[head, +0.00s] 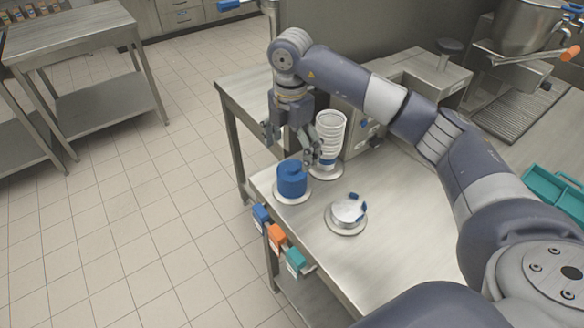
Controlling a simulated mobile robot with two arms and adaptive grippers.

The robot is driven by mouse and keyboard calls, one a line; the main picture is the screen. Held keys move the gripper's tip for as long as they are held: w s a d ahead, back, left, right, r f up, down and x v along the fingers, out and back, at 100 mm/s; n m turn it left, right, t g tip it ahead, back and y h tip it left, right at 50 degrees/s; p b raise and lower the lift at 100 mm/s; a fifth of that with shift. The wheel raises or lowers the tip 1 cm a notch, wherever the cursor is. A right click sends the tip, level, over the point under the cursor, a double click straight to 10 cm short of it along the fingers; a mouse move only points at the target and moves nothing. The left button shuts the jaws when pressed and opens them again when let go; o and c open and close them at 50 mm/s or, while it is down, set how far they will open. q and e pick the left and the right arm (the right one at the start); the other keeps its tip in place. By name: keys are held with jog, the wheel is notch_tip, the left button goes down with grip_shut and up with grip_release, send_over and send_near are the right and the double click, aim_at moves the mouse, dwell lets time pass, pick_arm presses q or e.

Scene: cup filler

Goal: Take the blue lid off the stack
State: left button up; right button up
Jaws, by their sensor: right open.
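A blue lid (291,170) tops a short blue stack on a round pale base near the left edge of the steel table. My right gripper (291,151) is open and points down, with its fingers spread above the blue stack. I cannot tell how large the gap is between the fingers and the lid. Nothing shows between the fingers. My left gripper is not in view.
A tall stack of white cups (331,128) stands close behind the right finger. A round holder with a silvery top (346,211) is nearer. Blue, orange and teal boxes (277,236) hang at the table's left edge. The table (400,220) is clear at centre.

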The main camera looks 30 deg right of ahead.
aim_at(290, 169)
jog(key=f, duration=0.2)
jog(key=f+p, duration=0.1)
jog(key=f, duration=0.1)
jog(key=shift+s+a+f+p, duration=0.15)
jog(key=shift+s+a+p, duration=0.05)
jog(key=shift+p, duration=0.1)
jog(key=shift+f, duration=0.25)
jog(key=shift+w, duration=0.1)
jog(key=c, duration=0.5)
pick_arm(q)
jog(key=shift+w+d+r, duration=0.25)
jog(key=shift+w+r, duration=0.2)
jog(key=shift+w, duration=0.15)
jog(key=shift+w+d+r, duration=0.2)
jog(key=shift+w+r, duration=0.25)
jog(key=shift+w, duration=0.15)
pick_arm(e)
jog(key=c, duration=0.4)
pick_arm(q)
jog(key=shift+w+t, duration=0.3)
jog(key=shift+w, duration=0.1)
pick_arm(e)
jog(key=shift+s+f, duration=0.1)
jog(key=shift+s, duration=0.1)
jog(key=shift+c, duration=1.4)
